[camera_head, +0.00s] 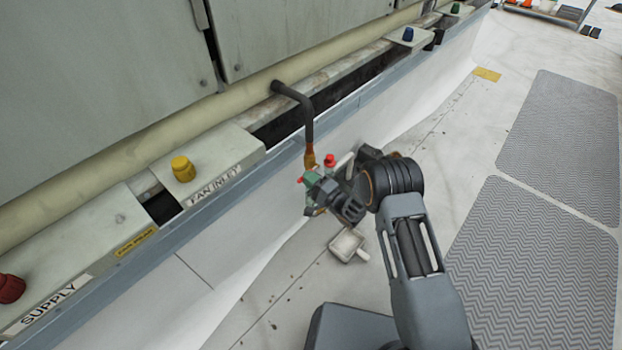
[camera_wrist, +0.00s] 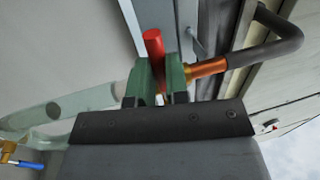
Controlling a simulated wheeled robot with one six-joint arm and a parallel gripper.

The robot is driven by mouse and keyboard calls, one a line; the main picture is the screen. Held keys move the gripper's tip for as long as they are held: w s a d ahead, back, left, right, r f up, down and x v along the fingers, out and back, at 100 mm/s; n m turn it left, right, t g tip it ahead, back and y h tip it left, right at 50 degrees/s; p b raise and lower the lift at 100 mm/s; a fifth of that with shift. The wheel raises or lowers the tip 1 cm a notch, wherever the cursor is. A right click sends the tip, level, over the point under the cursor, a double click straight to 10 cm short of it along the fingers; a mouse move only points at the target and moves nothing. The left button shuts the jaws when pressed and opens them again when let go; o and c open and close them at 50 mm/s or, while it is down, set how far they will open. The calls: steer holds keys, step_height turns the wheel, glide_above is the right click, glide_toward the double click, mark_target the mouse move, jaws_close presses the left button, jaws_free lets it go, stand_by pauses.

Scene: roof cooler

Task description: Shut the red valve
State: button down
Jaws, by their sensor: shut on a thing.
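The red valve's lever (camera_wrist: 153,45) sticks up from between the green-tipped fingers of my gripper (camera_wrist: 160,85) in the wrist view. The fingers are shut on it, and they hide its lower part. A copper pipe (camera_wrist: 208,68) runs from behind the right finger to a dark bent hose. In the head view my gripper (camera_head: 318,190) is at the end of that dark hose (camera_head: 305,110). Red bits (camera_head: 330,160) show around the green fingertips there. The valve body is mostly hidden, so I cannot tell the lever's angle to the pipe.
A blue lever (camera_wrist: 27,165) on a brass fitting is at lower left in the wrist view. Yellow (camera_head: 183,168), dark red (camera_head: 10,288), blue (camera_head: 408,34) and green (camera_head: 455,8) knobs line the ledge. A small white tray (camera_head: 347,244) lies below my gripper. Grey mats (camera_head: 545,250) cover the right floor.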

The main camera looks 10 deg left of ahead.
stand_by(0.4)
steer(key=c, duration=1.1)
jaws_free()
steer(key=p+v, duration=0.2)
steer(key=v, duration=1.2)
steer(key=shift+p, duration=0.4)
steer(key=shift+a, duration=0.1)
